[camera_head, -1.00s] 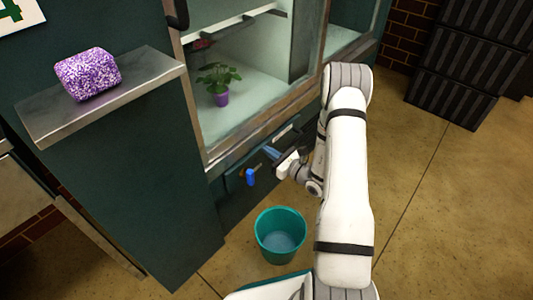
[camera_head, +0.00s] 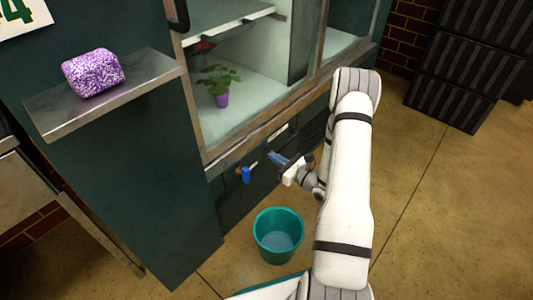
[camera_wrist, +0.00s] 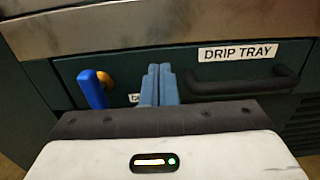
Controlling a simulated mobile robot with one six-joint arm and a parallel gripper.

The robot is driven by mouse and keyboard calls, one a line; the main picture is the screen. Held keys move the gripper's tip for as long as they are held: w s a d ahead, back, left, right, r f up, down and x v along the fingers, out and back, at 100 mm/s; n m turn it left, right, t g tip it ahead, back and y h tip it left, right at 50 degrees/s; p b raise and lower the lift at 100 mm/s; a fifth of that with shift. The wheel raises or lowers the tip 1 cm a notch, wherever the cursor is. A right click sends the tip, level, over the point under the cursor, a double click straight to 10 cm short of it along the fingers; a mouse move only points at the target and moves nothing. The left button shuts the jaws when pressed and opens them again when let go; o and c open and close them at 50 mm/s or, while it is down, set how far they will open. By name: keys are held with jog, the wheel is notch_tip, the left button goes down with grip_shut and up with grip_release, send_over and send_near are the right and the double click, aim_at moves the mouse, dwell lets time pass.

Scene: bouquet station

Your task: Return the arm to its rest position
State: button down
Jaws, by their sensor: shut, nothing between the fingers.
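My gripper (camera_head: 277,160) is at the end of my white arm, in front of the lower front panel of the dark green cabinet (camera_head: 130,170). In the wrist view its two blue fingers (camera_wrist: 158,84) are together with nothing between them. They point toward the panel, between a blue lever (camera_wrist: 93,88) on the left and the dark handle (camera_wrist: 243,84) of the drawer labelled DRIP TRAY on the right. I cannot tell the exact gap between the fingertips and the panel.
A teal bucket (camera_head: 278,236) with bluish contents stands on the floor below my gripper. A potted plant (camera_head: 219,84) sits inside the cabinet. A purple speckled block (camera_head: 92,72) rests on the metal shelf (camera_head: 60,117). Dark crates (camera_head: 455,75) stand at right; open floor lies before them.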

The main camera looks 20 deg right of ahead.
jog(key=p+v, duration=0.2)
jog(key=v, duration=0.6)
jog(key=shift+s+d, duration=0.25)
jog(key=shift+d, duration=0.05)
jog(key=s+a+r+n+g+y+p, duration=0.1)
jog(key=s+a+r+n+g+p, duration=0.35)
jog(key=r, duration=0.65)
jog(key=s+a+r+n+g+y+p, duration=0.1)
jog(key=s+a+r+n+g+p, duration=0.1)
jog(key=a+r+n+g+p, duration=0.7)
jog(key=s+a+r+n+g+y+p, duration=0.1)
jog(key=s+a+r+n+g+p, duration=0.2)
jog(key=r, duration=1.1)
jog(key=s+d+r+n+t+h+p, duration=0.1)
jog(key=s+r+n+h+p, duration=0.2)
jog(key=r, duration=0.5)
jog(key=s+d+r+n+t+h+p, duration=0.1)
jog(key=s+d+r+n+h+p, duration=0.1)
jog(key=s+r+n+h+p, duration=0.2)
jog(key=s+d+r+n+t+h+p, duration=0.1)
jog(key=r+n+h+p, duration=0.4)
jog(key=r, duration=0.9)
jog(key=s+n+t+p, duration=0.1)
jog(key=s+p, duration=0.1)
jog(key=p, duration=0.1)
jog(key=shift+s+d+h, duration=0.2)
jog(key=shift+d+h, duration=0.05)
jog(key=shift+h, duration=0.05)
